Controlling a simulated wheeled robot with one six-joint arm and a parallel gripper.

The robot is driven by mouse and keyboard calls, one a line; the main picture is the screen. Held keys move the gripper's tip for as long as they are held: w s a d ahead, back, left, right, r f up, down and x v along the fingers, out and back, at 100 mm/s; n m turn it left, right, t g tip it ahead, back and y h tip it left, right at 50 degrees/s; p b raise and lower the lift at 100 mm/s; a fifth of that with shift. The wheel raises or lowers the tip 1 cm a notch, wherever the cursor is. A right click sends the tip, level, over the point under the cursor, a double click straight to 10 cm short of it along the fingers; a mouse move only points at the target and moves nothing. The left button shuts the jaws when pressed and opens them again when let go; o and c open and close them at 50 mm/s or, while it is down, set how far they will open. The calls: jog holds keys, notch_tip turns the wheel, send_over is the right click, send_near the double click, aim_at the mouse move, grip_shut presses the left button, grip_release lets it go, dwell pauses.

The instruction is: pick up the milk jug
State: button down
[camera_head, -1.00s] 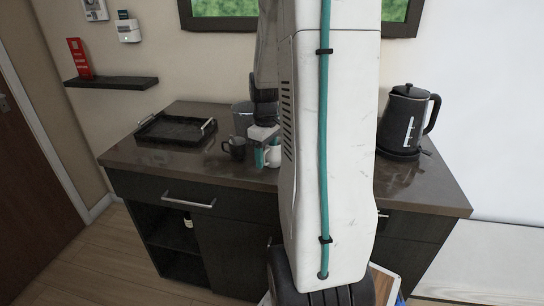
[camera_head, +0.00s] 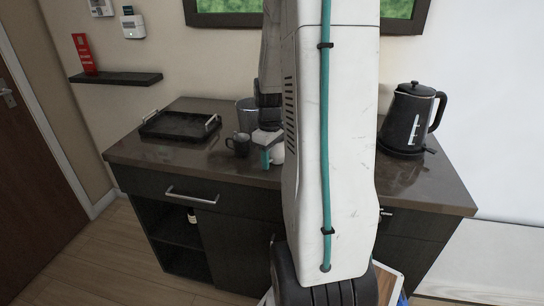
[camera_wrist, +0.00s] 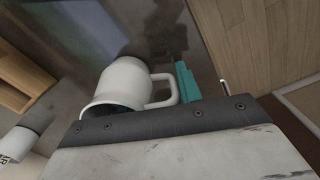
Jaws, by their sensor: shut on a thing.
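The milk jug is a small white vessel with a loop handle. In the wrist view the milk jug (camera_wrist: 127,82) lies just beyond the gripper's dark edge, its handle toward the right. In the head view the milk jug (camera_head: 278,154) shows partly beside my arm, over the front part of the dark counter. My gripper (camera_head: 267,156) has teal fingers and is shut on the jug. One teal finger stands beside the handle in the wrist view; the other finger is mostly hidden. I cannot tell whether the jug's base touches the counter.
A dark mug (camera_head: 238,145) stands close left of the jug. A grey container (camera_head: 246,112) is behind it. A black tray (camera_head: 178,126) lies at the back left, a black kettle (camera_head: 410,118) on the right. My arm hides the counter's middle.

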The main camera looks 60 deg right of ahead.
jog(key=shift+r, duration=0.15)
jog(key=shift+r, duration=4.8)
